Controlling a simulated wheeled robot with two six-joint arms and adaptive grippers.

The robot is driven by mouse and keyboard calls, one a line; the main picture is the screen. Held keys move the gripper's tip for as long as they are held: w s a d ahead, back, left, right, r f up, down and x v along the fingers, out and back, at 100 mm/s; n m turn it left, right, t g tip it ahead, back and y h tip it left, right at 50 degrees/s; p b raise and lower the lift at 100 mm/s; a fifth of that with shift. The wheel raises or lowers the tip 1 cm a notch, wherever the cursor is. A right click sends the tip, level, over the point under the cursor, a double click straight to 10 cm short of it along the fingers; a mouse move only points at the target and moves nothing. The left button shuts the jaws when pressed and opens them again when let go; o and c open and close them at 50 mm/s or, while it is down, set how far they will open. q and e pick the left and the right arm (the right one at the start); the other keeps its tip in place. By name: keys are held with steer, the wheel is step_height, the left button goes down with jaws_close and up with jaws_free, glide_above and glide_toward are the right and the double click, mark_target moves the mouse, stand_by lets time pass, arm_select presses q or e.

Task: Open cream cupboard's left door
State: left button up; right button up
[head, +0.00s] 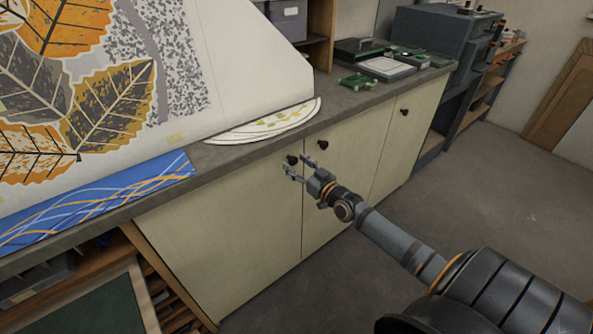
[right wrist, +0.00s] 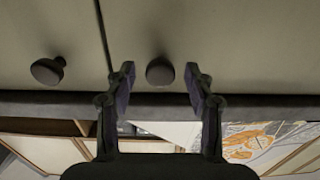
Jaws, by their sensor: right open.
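The cream cupboard has a left door (head: 225,235), which is shut, with a dark round knob (head: 292,159) near its upper right corner. In the right wrist view, which is upside down, this knob (right wrist: 160,71) appears between the two fingers. My right gripper (head: 300,169) is open in front of the left door, close to the knob. Its fingers (right wrist: 159,82) stand on either side of the knob, and I see no clear contact. My left gripper is not in view.
The middle door's knob (head: 322,145) is just right of the seam; it also shows in the right wrist view (right wrist: 47,71). The grey countertop (head: 345,103) overhangs the doors and holds a painted half-round panel (head: 265,124). An open wooden shelf unit (head: 140,250) stands left. Floor in front is clear.

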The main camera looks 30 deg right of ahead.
steer(key=shift+w, duration=0.25)
steer(key=shift+c, duration=0.2)
jaws_close()
